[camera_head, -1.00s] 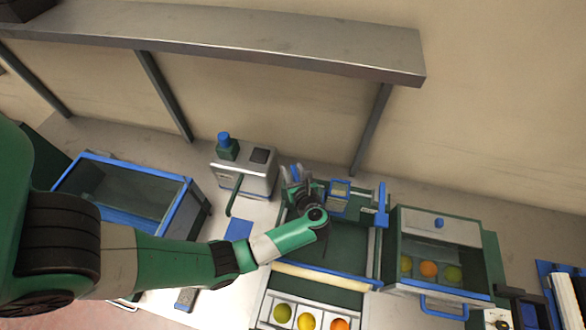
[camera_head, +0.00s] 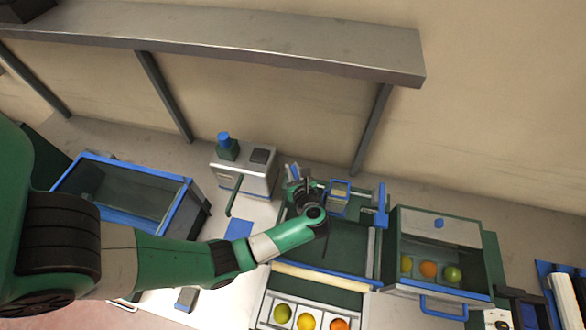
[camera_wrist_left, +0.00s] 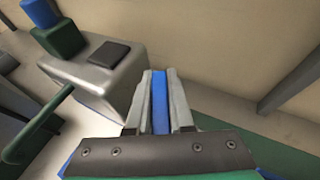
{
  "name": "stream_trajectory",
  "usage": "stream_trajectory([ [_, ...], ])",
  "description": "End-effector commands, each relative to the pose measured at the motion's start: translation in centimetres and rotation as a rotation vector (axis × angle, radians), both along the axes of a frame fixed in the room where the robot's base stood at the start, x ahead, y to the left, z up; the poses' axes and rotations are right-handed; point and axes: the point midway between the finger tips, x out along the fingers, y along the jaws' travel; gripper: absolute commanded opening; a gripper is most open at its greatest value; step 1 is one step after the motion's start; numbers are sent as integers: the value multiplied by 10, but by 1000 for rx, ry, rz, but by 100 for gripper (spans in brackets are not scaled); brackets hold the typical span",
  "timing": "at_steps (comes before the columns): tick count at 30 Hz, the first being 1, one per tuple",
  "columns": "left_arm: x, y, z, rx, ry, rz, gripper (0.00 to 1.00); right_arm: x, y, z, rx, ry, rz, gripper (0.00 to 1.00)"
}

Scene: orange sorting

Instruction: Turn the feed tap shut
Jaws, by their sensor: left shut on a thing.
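My left gripper (camera_head: 298,182) is at the back left corner of the green sorting tray. In the left wrist view its two grey fingers (camera_wrist_left: 160,104) are shut on a narrow blue bar (camera_wrist_left: 160,90), which looks like the feed tap's handle. The bar stands between the fingers and lines up with them. In the head view the wrist and fingers hide most of the tap. My right gripper is not in view.
A grey box with a blue-capped knob (camera_head: 224,139) stands left of the gripper. A blue-rimmed bin (camera_head: 186,205) is farther left. A fruit box (camera_head: 440,222) stands at right, and a tray of several fruits (camera_head: 264,311) in front. A shelf (camera_head: 250,40) hangs above.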

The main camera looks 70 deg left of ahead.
Motion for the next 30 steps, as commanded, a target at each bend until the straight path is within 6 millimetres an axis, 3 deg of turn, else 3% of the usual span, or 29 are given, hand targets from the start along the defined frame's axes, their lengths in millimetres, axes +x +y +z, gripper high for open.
stream_trajectory([
  [21,9,-3,4,0,2,-393,0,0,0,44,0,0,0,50],
  [30,13,-4,2,2,0,-500,0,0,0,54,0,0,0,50],
])
